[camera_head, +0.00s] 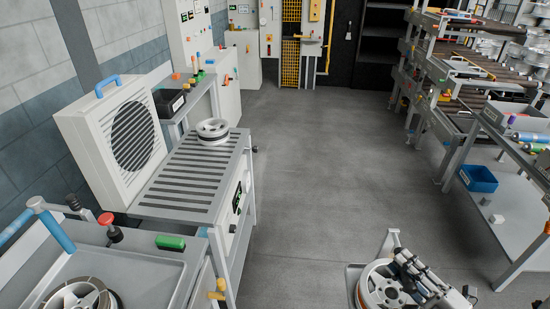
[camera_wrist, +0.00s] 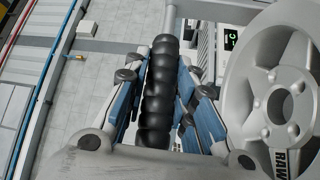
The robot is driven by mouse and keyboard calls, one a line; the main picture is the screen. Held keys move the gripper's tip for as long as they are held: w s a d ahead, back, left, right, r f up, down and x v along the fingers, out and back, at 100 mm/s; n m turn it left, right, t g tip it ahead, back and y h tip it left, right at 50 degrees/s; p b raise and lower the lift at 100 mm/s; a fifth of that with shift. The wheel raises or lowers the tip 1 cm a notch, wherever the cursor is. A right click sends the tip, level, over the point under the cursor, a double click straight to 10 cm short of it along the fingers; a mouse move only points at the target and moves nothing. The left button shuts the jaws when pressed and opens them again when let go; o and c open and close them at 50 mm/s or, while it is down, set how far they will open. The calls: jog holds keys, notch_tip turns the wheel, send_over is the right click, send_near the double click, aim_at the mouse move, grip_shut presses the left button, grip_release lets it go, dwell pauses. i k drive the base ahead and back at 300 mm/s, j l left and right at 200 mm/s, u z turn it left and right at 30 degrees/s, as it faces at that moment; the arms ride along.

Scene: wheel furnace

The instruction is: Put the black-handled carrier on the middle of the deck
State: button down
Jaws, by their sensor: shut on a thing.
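The carrier (camera_head: 390,243) is a light grey frame at the bottom right of the head view, with a pale wheel (camera_head: 372,287) in it. Its black ribbed handle (camera_wrist: 158,100) runs between my fingers in the wrist view. My gripper (camera_head: 412,272) is shut on this handle. The same wheel (camera_wrist: 262,70) shows at the right of the wrist view, marked "RAW". My gripper hides part of the carrier. A grey slatted deck (camera_head: 180,182) stands at centre left, with another wheel (camera_head: 212,127) near its far end. The carrier is apart from this deck, to its right.
A fan box (camera_head: 110,140) with a blue handle borders the slatted deck on the left. A bench (camera_head: 150,265) with a wheel stands at the front left. A table with a blue bin (camera_head: 478,178) and racks stand on the right. The floor (camera_head: 320,150) between is clear.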

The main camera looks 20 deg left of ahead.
aim_at(190, 178)
jog(key=i+j, duration=0.15)
jog(key=i, duration=0.45)
jog(key=i+j, duration=0.15)
jog(key=i, duration=0.4)
jog(key=i+u, duration=0.2)
jog(key=u, duration=0.25)
jog(key=i+l+u, duration=0.1)
jog(key=u, duration=0.35)
jog(key=i+u, duration=0.1)
jog(key=u, duration=1.75)
